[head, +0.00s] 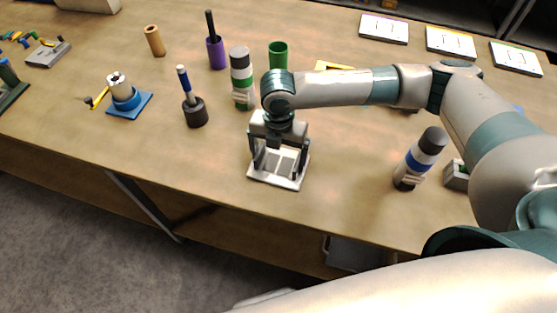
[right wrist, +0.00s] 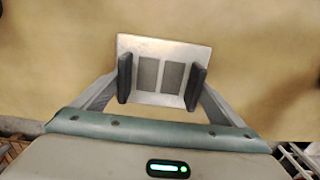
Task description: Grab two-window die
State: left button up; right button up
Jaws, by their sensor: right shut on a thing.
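The two-window die (head: 287,182) is a pale, flat, square-cornered plate near the front edge of the table. In the right wrist view the die (right wrist: 161,48) shows two grey rectangular windows side by side. My right gripper (head: 277,164) points down over it, with one dark finger on each side of the windows. In the right wrist view the right gripper (right wrist: 160,82) is shut on the die. I cannot tell whether the die touches the table. My left gripper is out of view.
A grey bottle with a blue band (head: 419,159) stands to the right. A green-banded bottle (head: 241,78), a green cup (head: 278,55) and a dark pot with a brush (head: 195,112) stand behind and left. White cards (head: 384,29) lie at the back right. Table beside the die is clear.

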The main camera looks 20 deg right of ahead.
aim_at(279, 165)
jog(key=shift+r, duration=0.2)
jog(key=shift+r+b, duration=0.45)
jog(key=shift+r, duration=0.15)
notch_tip(279, 165, up, 3)
jog(key=shift+f+b, duration=0.2)
jog(key=shift+b, duration=0.35)
jog(key=s+d+r+b, duration=0.1)
jog(key=s+d+r, duration=0.1)
jog(key=s, duration=0.3)
jog(key=s+d+r+b, duration=0.1)
jog(key=s+d+r, duration=0.1)
jog(key=s+r, duration=0.3)
jog(key=shift+s+d, duration=0.35)
jog(key=shift+d, duration=0.05)
